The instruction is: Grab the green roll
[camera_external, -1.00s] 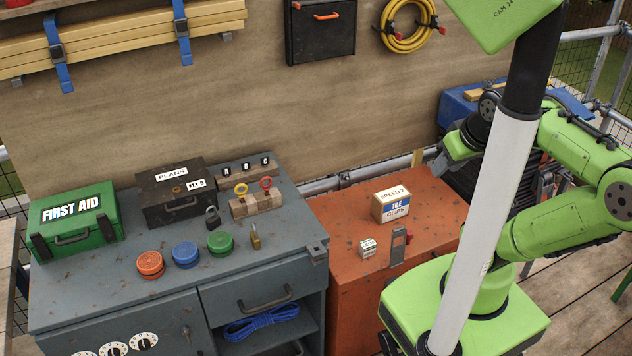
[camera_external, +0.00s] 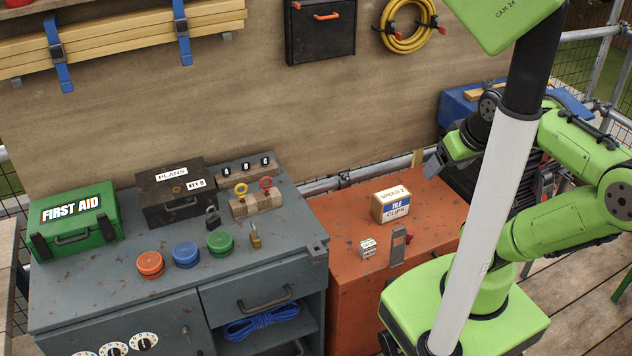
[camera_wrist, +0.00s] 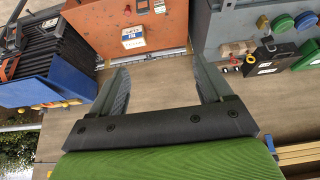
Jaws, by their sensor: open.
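The green roll (camera_external: 220,243) is a short round disc lying flat on the grey cabinet top, at the right end of a row with a blue roll (camera_external: 186,254) and an orange roll (camera_external: 150,264). It also shows near the top right of the wrist view (camera_wrist: 282,23). My gripper (camera_external: 450,160) is far to the right of it, above the back of the orange cabinet. In the wrist view my gripper (camera_wrist: 160,75) is open, with nothing between its fingers.
A brass padlock (camera_external: 255,237) stands right beside the green roll, and a dark padlock (camera_external: 212,218) stands behind it. A wooden block with rings (camera_external: 256,203), a black box (camera_external: 176,195) and a first aid case (camera_external: 75,222) line the back. The orange cabinet (camera_external: 345,215) carries a clips box (camera_external: 391,206).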

